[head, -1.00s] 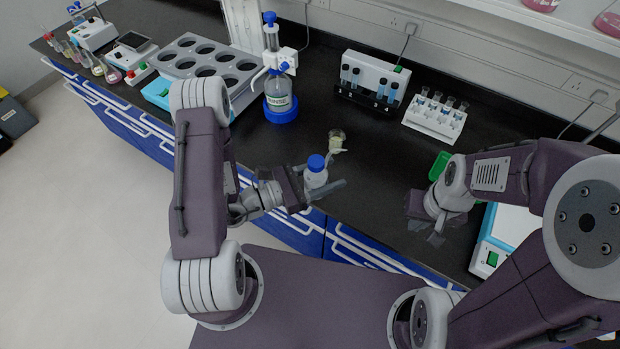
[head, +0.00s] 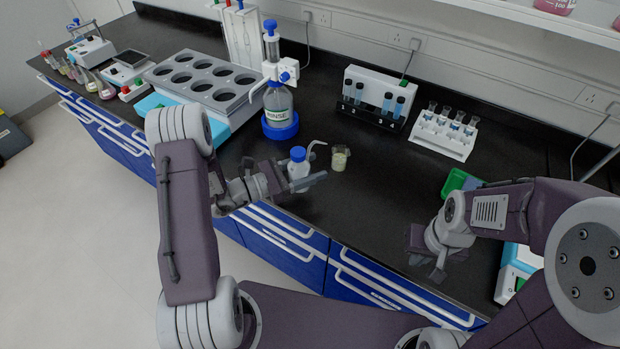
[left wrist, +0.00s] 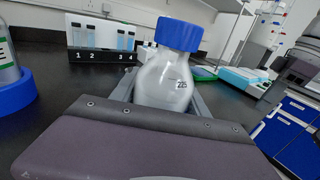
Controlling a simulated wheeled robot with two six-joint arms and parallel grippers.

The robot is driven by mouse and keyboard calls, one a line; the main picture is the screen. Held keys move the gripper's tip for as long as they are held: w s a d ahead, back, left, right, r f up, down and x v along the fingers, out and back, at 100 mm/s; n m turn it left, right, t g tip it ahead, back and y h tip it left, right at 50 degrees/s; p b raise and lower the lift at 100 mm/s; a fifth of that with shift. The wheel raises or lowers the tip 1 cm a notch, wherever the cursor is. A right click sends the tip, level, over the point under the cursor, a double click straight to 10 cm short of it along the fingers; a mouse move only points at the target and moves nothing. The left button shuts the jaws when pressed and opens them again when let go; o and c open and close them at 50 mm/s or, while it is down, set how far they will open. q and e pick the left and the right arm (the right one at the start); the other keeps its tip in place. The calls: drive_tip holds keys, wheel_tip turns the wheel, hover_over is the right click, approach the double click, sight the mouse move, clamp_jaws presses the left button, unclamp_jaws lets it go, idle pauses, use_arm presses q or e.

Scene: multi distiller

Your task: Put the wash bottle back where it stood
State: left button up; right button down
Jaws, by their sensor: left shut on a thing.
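The wash bottle (head: 299,166) is a small whitish bottle with a blue cap and a thin bent spout. My left gripper (head: 302,181) is shut around its body and holds it upright over the front of the black bench. Whether its base touches the bench is hidden by the fingers. In the left wrist view the bottle (left wrist: 165,85) stands between the jaws, its lower part hidden behind the gripper body. My right gripper (head: 430,258) hangs empty near the bench's front edge at right; its finger gap is unclear.
A small beaker (head: 340,158) stands close right of the wash bottle. The RINSE dispenser (head: 280,103) stands behind it in a blue base, beside a grey holed rack (head: 205,78). A cuvette holder (head: 380,95) and tube rack (head: 444,134) stand farther back. The bench's middle right is clear.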

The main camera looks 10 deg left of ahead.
use_arm(q)
drive_tip(key=shift+w+a+f, duration=0.25)
drive_tip(key=shift+w, duration=0.15)
wheel_tip(320, 180, down, 4)
drive_tip(key=shift+s+r, duration=0.1)
drive_tip(key=shift+r, duration=0.1)
use_arm(e)
drive_tip(key=shift+f, duration=0.2)
use_arm(q)
drive_tip(key=shift+f, duration=0.2)
drive_tip(key=shift+b, duration=0.35)
use_arm(e)
drive_tip(key=shift+f, duration=0.1)
use_arm(q)
drive_tip(key=o, duration=1)
drive_tip(key=shift+f, duration=0.1)
